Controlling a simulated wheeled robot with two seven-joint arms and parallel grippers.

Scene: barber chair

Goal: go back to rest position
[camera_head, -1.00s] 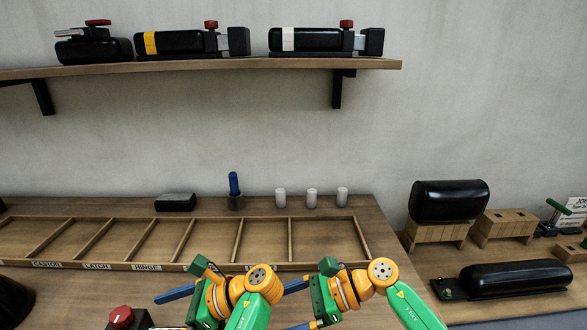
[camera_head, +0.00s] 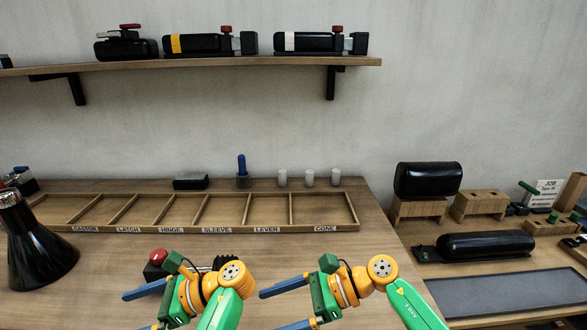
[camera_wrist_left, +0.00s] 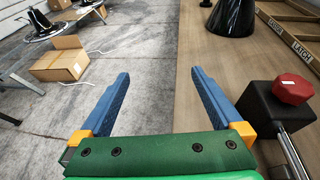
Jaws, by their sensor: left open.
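My left gripper (camera_head: 133,311) is in the lower middle of the head view, over the front of the workbench (camera_head: 110,260). Its blue fingers are apart with nothing between them. In the left wrist view the left gripper (camera_wrist_left: 160,74) is also open and empty, with floor and the bench edge beyond it. My right gripper (camera_head: 272,311) is to the right of the left one at about the same height. Its blue fingers are spread with nothing seen between them. The lower fingers of both are cut by the frame's bottom edge.
A black box with a red knob (camera_wrist_left: 290,95) stands close to the right finger in the wrist view. A black cone (camera_head: 38,245) stands at the bench's left. A labelled compartment tray (camera_head: 230,230) lies behind the grippers. A cardboard box (camera_wrist_left: 60,62) is on the floor.

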